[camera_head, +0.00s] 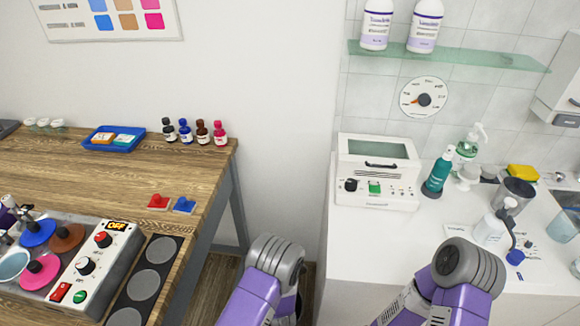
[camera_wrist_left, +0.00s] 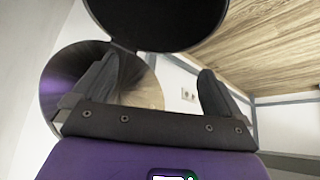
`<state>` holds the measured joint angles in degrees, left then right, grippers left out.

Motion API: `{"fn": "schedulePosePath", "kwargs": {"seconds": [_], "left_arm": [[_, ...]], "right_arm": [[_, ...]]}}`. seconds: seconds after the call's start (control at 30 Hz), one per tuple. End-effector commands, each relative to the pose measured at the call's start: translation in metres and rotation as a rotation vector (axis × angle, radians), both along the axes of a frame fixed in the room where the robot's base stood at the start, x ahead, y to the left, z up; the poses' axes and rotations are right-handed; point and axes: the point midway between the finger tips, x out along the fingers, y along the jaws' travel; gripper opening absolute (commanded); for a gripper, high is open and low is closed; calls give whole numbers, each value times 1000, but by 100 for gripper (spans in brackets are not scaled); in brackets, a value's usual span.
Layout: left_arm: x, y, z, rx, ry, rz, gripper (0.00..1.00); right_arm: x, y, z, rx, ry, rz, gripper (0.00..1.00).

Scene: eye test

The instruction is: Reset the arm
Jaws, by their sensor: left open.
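My left arm (camera_head: 262,285) shows as a purple and grey link at the bottom middle of the head view, in front of the gap between the wooden table and the white counter. My right arm (camera_head: 460,295) shows as a purple and grey link in front of the white counter. Neither gripper shows in the head view. In the left wrist view my left gripper (camera_wrist_left: 160,68) has its two dark fingers apart, with nothing seen between them. A purple-tinted metallic disc and a black round shape lie behind and above the fingers; I cannot tell what they are.
The wooden table (camera_head: 65,165) at left carries a control box (camera_head: 105,262), a blue tray (camera_head: 95,147), small bottles, and red (camera_head: 158,202) and blue (camera_head: 184,205) pieces near its edge. The white counter (camera_head: 355,255) holds a white device (camera_head: 375,190) and several bottles. A glass shelf (camera_head: 470,58) hangs above.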

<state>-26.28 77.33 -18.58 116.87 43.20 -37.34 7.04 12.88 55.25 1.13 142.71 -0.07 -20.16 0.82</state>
Motion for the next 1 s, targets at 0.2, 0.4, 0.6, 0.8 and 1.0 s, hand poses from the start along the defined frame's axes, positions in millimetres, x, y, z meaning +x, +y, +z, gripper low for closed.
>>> {"fn": "schedulePosePath", "kwargs": {"seconds": [0.2,0.4,0.6,0.8,1.0], "left_arm": [[-18,6,5,-47,73,-11,100],[-84,5,39,-256,293,-105,100],[-139,-7,90,-458,414,-253,100],[-162,-12,116,-540,444,-341,100],[-163,-13,116,-545,446,-349,98]], "right_arm": [[0,0,9,0,0,0,31],[0,0,37,0,0,0,31],[0,0,58,0,0,0,31],[0,0,64,0,0,0,31],[0,0,63,0,0,0,31]]}}
